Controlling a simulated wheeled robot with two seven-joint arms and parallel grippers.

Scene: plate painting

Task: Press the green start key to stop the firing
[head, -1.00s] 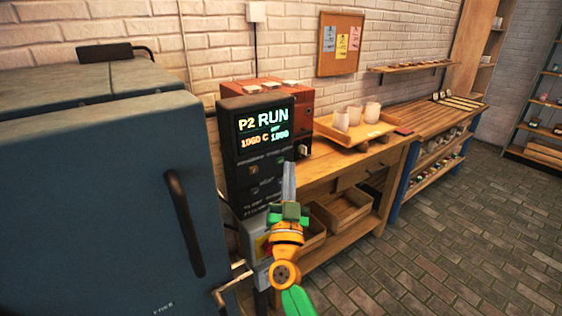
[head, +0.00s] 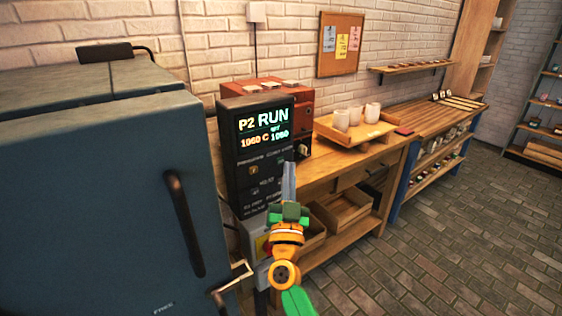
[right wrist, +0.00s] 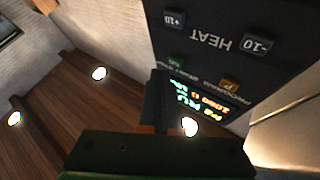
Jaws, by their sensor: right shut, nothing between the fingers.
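The black controller (head: 238,170) stands beside the kiln, and its lit display (head: 265,127) reads P2 RUN and 1060 C. My right gripper (head: 289,168) is shut and empty, pointing up in front of the controller's right side, where it hides part of the panel. The green key is not visible in the head view. In the right wrist view the panel (right wrist: 205,42) appears upside down, and a dim greenish key (right wrist: 176,62) shows close to my dark fingers (right wrist: 160,88). I cannot tell whether they touch. My left gripper is out of view.
The large blue-grey kiln (head: 100,200) with its dark handle (head: 184,222) fills the left side. A red-brown box (head: 303,100) stands behind the controller. A wooden bench (head: 330,175) with a tray (head: 350,136) of white cups runs right. The brick floor (head: 440,240) is clear at the right.

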